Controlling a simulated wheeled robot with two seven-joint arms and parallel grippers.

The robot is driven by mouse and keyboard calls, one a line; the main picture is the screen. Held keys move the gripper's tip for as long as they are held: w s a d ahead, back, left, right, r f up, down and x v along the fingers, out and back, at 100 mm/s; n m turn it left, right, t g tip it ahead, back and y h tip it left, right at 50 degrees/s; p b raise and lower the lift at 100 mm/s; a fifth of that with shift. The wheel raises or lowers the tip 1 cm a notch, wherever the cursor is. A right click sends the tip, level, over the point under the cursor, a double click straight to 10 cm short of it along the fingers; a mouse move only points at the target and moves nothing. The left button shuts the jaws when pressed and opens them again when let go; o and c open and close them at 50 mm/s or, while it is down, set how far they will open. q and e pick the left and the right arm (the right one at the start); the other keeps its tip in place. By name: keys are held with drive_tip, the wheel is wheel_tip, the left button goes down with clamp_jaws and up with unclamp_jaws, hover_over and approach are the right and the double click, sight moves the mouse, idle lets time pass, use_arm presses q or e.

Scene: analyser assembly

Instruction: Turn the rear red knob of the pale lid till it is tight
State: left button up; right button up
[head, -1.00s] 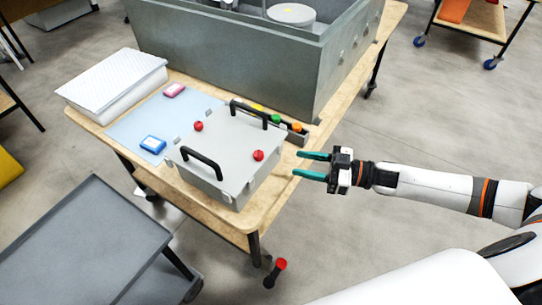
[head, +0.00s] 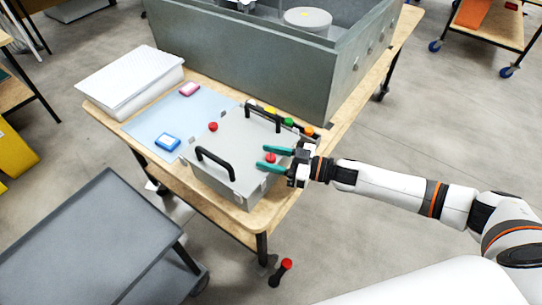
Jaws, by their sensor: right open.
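The pale lid (head: 238,146) lies on a box-like unit on the wooden table and carries two black handles. One red knob (head: 271,158) is at the lid's right side, and the other red knob (head: 213,127) is at its left side. My right gripper (head: 261,157) comes in from the right over the lid. Its teal fingers are open, one on each side of the right-hand knob as seen from above. I cannot tell whether they touch it. The knob's thread is hidden. My left gripper is not in view.
A large grey open housing (head: 260,55) stands behind the lid. Coloured caps (head: 288,122) sit in a rack along the lid's back edge. A blue mat (head: 165,115), a blue block (head: 167,142), a pink block (head: 190,89) and a white ribbed box (head: 130,80) are to the left.

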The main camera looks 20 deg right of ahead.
drive_tip(key=shift+c, duration=0.5)
clamp_jaws()
drive_tip(key=shift+a+m+t+h+p, duration=0.1)
drive_tip(key=shift+m+t+h+p, duration=0.2)
drive_tip(key=shift+m+t+p, duration=0.15)
drive_tip(key=shift+s+r+m+t+h+p, duration=0.1)
drive_tip(key=shift+r+m+t+h+p, duration=0.05)
drive_tip(key=shift+m+t+h+p, duration=0.9)
drive_tip(key=m+t+h+p, duration=0.1)
drive_tip(key=m+t+h, duration=0.1)
drive_tip(key=h, duration=0.1)
drive_tip(key=shift+t+p, duration=0.3)
drive_tip(key=shift+p, duration=0.1)
drive_tip(key=shift+m+t+h+p, duration=0.35)
drive_tip(key=shift+m+t+h, duration=0.05)
drive_tip(key=shift+m+h, duration=0.35)
